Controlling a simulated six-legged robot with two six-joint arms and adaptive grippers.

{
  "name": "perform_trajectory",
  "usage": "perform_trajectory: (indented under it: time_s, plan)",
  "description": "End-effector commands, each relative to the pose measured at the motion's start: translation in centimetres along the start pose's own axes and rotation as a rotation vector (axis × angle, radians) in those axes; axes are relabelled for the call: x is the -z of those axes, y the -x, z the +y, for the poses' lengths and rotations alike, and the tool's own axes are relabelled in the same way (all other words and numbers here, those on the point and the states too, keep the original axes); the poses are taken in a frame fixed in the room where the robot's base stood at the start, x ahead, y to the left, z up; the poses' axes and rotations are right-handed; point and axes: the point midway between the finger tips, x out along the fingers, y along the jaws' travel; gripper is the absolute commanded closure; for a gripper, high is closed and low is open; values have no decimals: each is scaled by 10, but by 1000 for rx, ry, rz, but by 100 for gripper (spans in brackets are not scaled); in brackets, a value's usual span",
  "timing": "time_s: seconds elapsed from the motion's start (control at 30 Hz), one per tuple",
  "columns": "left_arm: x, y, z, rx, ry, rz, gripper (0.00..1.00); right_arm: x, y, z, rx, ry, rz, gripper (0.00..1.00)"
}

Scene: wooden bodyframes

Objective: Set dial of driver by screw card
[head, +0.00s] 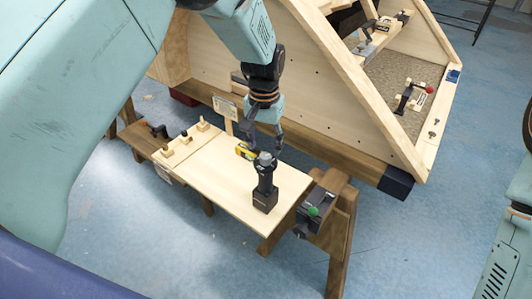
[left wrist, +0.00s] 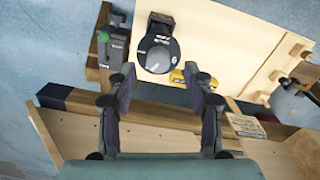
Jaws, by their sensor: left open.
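The black driver (head: 264,190) stands upright on the light wooden board. Its round dark dial (left wrist: 157,53) faces the left wrist camera, with pale markings too small to read. My left gripper (head: 265,147) is open and empty just above the top of the driver. In the left wrist view its two fingertips (left wrist: 159,72) stand apart on the near side of the dial, not closed on it. The screw card (head: 226,107) is a pale card on a post behind the board; it also shows in the left wrist view (left wrist: 247,126), its print unreadable. My right gripper is not visible.
A yellow tape-like object (head: 244,151) lies close behind the driver. A device with a green knob (head: 313,211) sits at the board's right end on the trestle (head: 342,225). Wooden pegs (head: 186,138) stand at the left. A large wooden frame (head: 330,130) rises behind.

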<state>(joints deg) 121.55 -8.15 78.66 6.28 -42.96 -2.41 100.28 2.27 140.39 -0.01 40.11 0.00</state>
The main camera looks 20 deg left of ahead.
Motion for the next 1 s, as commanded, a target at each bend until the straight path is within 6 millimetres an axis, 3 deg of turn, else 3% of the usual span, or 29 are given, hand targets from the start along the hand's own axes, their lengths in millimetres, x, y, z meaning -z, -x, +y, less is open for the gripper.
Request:
perform_trajectory:
  time_s: [0.23, 0.6, 1.0]
  plan:
    - [1, -32, 1, 0, -3, 1, 48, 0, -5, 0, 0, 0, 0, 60]
    - [3, -37, 3, 0, -4, 3, 48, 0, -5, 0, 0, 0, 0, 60]
    - [3, -37, 2, 0, -4, 3, 81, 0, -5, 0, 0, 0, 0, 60]
